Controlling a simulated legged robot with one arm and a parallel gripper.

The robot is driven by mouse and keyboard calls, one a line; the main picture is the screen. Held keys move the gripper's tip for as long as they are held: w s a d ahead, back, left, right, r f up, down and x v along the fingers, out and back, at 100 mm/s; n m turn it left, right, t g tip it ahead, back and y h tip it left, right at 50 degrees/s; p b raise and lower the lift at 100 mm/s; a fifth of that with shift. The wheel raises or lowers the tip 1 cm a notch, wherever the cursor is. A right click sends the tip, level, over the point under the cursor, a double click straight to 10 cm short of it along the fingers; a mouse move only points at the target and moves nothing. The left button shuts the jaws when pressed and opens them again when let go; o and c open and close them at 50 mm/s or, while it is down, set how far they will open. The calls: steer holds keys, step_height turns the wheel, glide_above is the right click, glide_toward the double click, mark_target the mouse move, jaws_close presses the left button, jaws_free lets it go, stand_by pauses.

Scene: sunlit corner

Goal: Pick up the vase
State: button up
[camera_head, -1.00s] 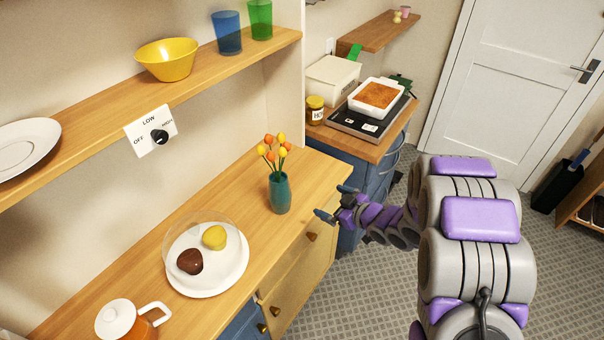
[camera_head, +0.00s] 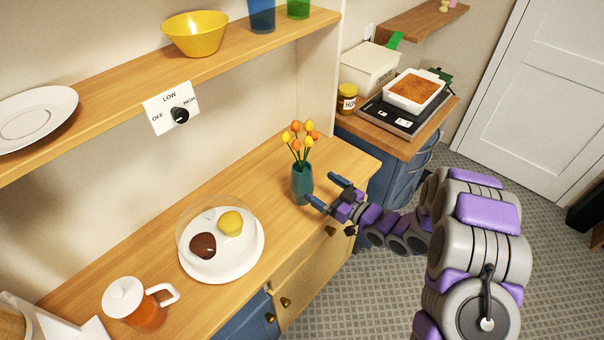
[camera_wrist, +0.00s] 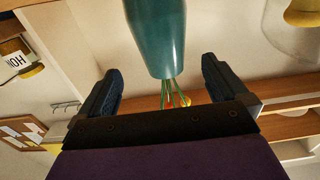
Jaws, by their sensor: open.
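The teal vase (camera_head: 302,184) stands upright on the wooden counter and holds several orange and yellow tulips (camera_head: 300,138). In the wrist view, which appears upside down, the vase (camera_wrist: 157,35) is in the upper middle, with its stems (camera_wrist: 172,92) below it. My gripper (camera_head: 325,190) is open just right of the vase, its fingers pointing toward it. In the wrist view my gripper's fingers (camera_wrist: 158,80) are spread wide, and the vase lies between their directions. I cannot tell whether either finger touches the vase.
A white plate (camera_head: 250,262) with a clear dome over two food items sits left of the vase. A teapot (camera_head: 142,306) stands nearer. A shelf (camera_head: 130,88) with a yellow bowl (camera_head: 195,34) runs above the counter. A hot plate (camera_head: 396,117) is behind, on the right.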

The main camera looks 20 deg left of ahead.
mark_target(311, 180)
steer(key=b+x, duration=0.1)
steer(key=x, duration=0.4)
steer(key=shift+a, duration=0.1)
steer(key=shift+b+x, duration=0.85)
steer(key=shift+x, duration=1.75)
steer(key=shift+s+r, duration=0.15)
steer(key=shift+r, duration=0.05)
steer(key=shift+c, duration=0.2)
steer(key=c, duration=1.7)
steer(key=shift+r, duration=0.1)
